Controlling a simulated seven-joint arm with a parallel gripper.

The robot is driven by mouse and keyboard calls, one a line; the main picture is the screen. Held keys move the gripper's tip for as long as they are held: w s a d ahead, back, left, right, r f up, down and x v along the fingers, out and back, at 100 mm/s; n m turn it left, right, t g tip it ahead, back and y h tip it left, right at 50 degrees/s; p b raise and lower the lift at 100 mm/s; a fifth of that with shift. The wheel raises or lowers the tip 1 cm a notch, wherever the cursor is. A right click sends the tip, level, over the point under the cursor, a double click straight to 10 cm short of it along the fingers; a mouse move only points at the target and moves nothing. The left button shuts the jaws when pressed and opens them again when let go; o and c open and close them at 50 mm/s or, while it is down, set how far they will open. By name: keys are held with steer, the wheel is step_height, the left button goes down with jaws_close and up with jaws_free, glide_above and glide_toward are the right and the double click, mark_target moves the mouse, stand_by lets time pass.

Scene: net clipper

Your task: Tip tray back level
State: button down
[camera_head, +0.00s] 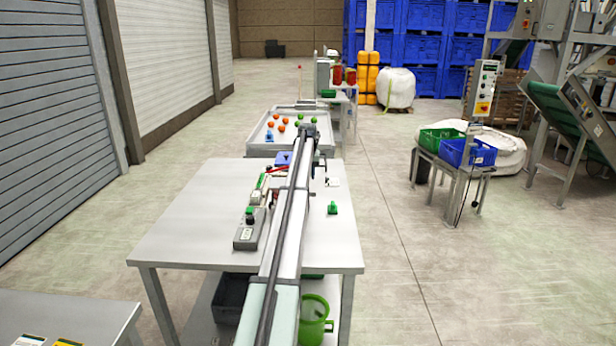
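A shallow grey tray (256,139) stands beyond the far edge of the white table. Several orange and green round items and a small blue item (269,137) lie in it. I cannot tell from this view whether the tray is level or tilted. My arm reaches forward over the table, and my gripper (309,131) is at the tray's near right side. The gripper is small and dark here. Its fingers, and whether they touch the tray, cannot be made out. My arm hides part of the tray's near right side.
The white table (190,225) carries a grey control box (247,236), a blue item (283,159) and a small green item (332,208). A stand with green (440,138) and blue (468,153) crates is at right. Floor between is clear.

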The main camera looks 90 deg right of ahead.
steer(key=a+r+h, duration=0.3)
steer(key=a+h, duration=0.4)
steer(key=a, duration=0.1)
steer(key=shift+a+h, duration=0.3)
steer(key=shift+a, duration=0.05)
steer(key=shift+f, duration=0.1)
steer(key=c, duration=0.8)
jaws_free()
steer(key=shift+c, duration=0.2)
steer(key=shift+a, duration=0.1)
steer(key=v, duration=1.3)
steer(key=shift+a+r, duration=0.25)
steer(key=shift+r, duration=0.05)
